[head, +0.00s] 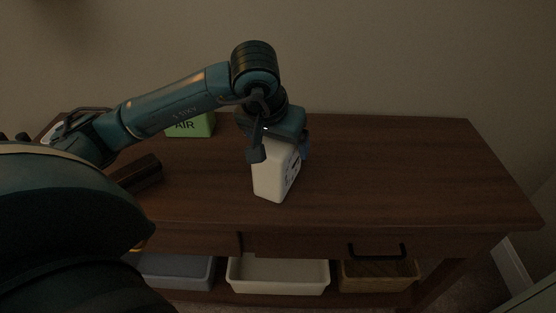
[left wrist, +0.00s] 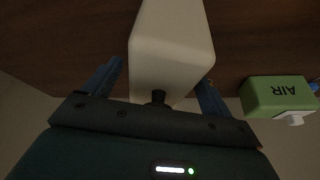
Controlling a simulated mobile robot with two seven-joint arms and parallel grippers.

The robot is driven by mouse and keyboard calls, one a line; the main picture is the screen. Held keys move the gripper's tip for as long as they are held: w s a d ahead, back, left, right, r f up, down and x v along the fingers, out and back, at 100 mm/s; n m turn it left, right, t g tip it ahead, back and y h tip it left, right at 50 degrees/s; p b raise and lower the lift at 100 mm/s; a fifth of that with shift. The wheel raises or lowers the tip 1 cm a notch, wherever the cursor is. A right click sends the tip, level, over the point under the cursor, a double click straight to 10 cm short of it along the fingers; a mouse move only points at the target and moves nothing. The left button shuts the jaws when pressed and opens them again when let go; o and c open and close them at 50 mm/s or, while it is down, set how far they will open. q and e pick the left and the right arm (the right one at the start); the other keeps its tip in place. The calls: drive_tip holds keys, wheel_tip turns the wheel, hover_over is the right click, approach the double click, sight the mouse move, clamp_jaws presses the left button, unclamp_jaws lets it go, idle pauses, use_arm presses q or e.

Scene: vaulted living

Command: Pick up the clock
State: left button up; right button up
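The clock, a white block with dark markings on its right-hand face (head: 272,182), stands upright on the brown wooden table (head: 400,170). My left gripper (head: 281,156) reaches down over its top, with one finger on each side. In the left wrist view the pale clock (left wrist: 172,50) lies between the two blue fingers of the left gripper (left wrist: 160,76). A small gap shows beside the left-hand finger, so the gripper looks open around the clock. Contact at the other finger is unclear. The clock's top is partly hidden by the gripper. My right gripper is not in view.
A green box marked AIR (head: 190,126) stands behind my arm and shows in the left wrist view (left wrist: 278,95). A dark brown object (head: 137,171) lies on the left. Bins, including a white one (head: 278,276), sit below. The tabletop's right side is clear.

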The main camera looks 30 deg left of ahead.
use_arm(q)
drive_tip(key=c, duration=1.4)
drive_tip(key=shift+r, duration=0.1)
